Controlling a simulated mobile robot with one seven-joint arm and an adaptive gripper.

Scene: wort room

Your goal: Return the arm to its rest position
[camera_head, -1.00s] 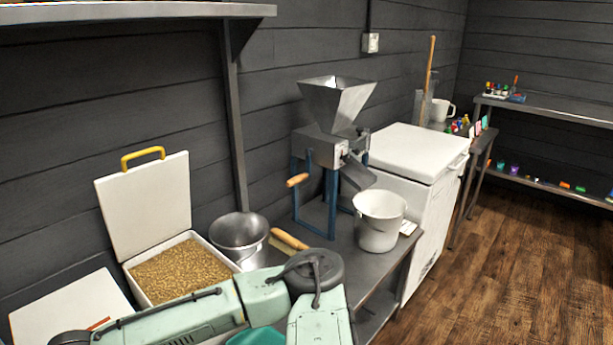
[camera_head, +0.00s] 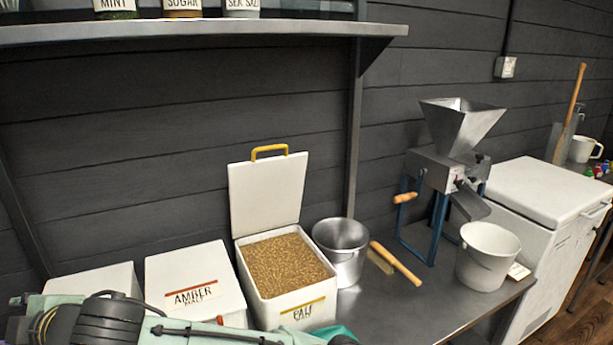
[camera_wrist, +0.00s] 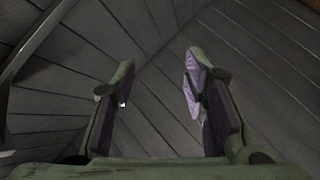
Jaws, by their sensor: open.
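My gripper (camera_wrist: 155,95) shows in the wrist view, its two purple-padded fingers spread wide apart with nothing between them. Behind the fingers there is only dark plank wall. In the head view, part of my pale green arm (camera_head: 190,335) lies across the bottom left, in front of the bins. The gripper itself is outside the head view.
The open pale malt bin (camera_head: 292,312) is full of grain, beside the closed amber malt bin (camera_head: 165,268). A metal pot (camera_head: 342,265), brush (camera_head: 398,264), grain mill (camera_head: 455,140) and white bucket (camera_head: 487,260) stand on the bench.

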